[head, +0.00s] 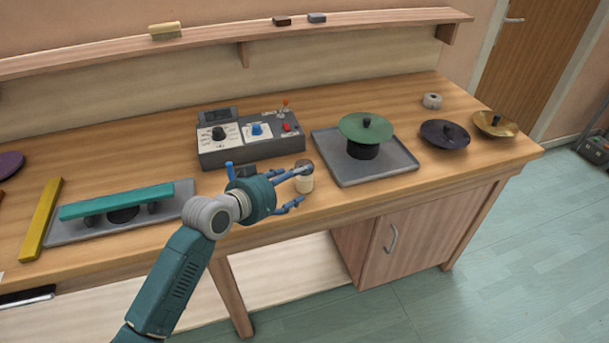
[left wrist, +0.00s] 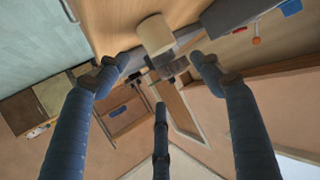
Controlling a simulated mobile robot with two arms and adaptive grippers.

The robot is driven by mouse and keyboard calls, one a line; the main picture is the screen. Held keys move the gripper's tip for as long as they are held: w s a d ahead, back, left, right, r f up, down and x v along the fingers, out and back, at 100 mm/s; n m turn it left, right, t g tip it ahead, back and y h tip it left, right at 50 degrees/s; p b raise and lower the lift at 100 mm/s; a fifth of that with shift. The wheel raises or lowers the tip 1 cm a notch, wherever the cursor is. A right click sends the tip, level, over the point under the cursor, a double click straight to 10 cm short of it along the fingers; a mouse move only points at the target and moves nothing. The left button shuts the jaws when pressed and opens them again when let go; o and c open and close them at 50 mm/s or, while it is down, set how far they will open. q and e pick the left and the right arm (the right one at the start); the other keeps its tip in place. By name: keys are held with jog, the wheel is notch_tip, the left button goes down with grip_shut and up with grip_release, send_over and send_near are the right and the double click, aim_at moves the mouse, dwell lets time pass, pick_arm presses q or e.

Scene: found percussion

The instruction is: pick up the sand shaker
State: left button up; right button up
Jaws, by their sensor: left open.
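The sand shaker appears to be the small cream cylinder with a dark cap (head: 305,184), upright near the front edge of the workbench. My left gripper (head: 299,187) is open, its blue fingers pointing right toward the shaker. One finger overlaps the cap in the head view. In the left wrist view the shaker's pale body (left wrist: 156,33) shows just beyond the spread fingertips of the left gripper (left wrist: 160,62). I cannot tell whether a finger touches it. My right gripper is not in view.
A grey control box (head: 250,148) stands behind the gripper. A grey tray (head: 382,178) with a green disc (head: 352,124) is close on the right. A teal bar (head: 95,207) lies left over another tray. Dark (head: 440,134) and brass (head: 497,123) discs sit far right.

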aim_at(302, 177)
pick_arm(q)
jog(key=p+x, duration=0.1)
jog(key=x, duration=0.4)
jog(key=shift+w+f, duration=0.3)
jog(key=shift+f, duration=0.05)
jog(key=c, duration=1.1)
